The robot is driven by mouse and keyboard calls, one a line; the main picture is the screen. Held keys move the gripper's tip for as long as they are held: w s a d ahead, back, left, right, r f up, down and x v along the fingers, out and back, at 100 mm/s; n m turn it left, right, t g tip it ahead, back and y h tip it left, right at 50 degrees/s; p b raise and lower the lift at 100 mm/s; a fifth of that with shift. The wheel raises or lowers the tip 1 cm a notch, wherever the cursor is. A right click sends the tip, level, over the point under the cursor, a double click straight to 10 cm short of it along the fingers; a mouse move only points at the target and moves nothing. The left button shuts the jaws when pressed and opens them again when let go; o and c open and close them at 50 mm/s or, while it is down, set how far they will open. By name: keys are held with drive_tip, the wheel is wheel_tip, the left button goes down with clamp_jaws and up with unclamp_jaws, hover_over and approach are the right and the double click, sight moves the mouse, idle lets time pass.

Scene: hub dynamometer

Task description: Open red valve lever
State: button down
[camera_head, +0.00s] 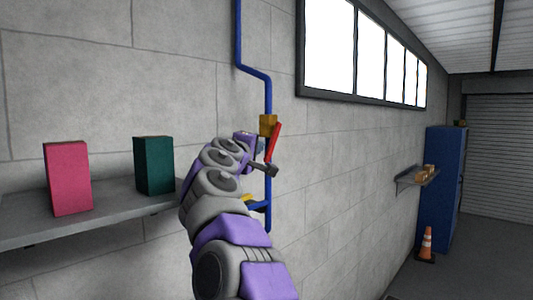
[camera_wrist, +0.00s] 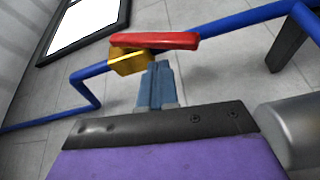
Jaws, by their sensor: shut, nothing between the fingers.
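The red valve lever (camera_head: 273,141) sits on a brass valve body (camera_head: 267,124) on a blue wall pipe (camera_head: 268,95). In the head view the lever slants down along the pipe, its lower end a little left of its top. In the wrist view the red lever (camera_wrist: 155,41) lies across the brass body (camera_wrist: 129,62), with the blue pipe (camera_wrist: 88,72) behind. My gripper (camera_wrist: 160,68) is shut and empty, its fingertips just beside the brass body and below the lever. I cannot tell whether they touch. In the head view my gripper (camera_head: 270,169) is partly hidden by my arm.
A grey shelf (camera_head: 100,219) at left holds a pink box (camera_head: 68,178) and a green box (camera_head: 154,165). A yellow part (camera_head: 249,198) shows lower on the pipe. A blue cabinet (camera_head: 441,185), small wall shelf (camera_head: 417,177) and traffic cone (camera_head: 427,243) stand far right.

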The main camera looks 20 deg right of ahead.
sight(267, 153)
drive_tip(key=shift+d, duration=0.1)
drive_tip(key=shift+d+f, duration=0.1)
drive_tip(key=shift+d, duration=0.25)
drive_tip(key=shift+w+d+f+b, duration=0.1)
drive_tip(key=shift+w+d+f, duration=0.2)
drive_tip(key=shift+d, duration=0.25)
drive_tip(key=shift+w+d+f+b, duration=0.2)
drive_tip(key=shift+d+f, duration=0.15)
drive_tip(key=shift+d, duration=0.2)
drive_tip(key=shift+w+d+f+b, duration=0.1)
drive_tip(key=shift+w+d+f, duration=0.2)
drive_tip(key=shift+d, duration=0.25)
idle(2.7)
drive_tip(key=shift+s+a+r, duration=0.3)
drive_tip(key=shift+a+r, duration=0.1)
drive_tip(key=shift+a, duration=0.3)
drive_tip(key=shift+s+a+r, duration=0.35)
drive_tip(key=shift+a, duration=0.3)
drive_tip(key=shift+s+a+r, duration=0.3)
drive_tip(key=shift+a+r, duration=0.1)
drive_tip(key=shift+a, duration=0.3)
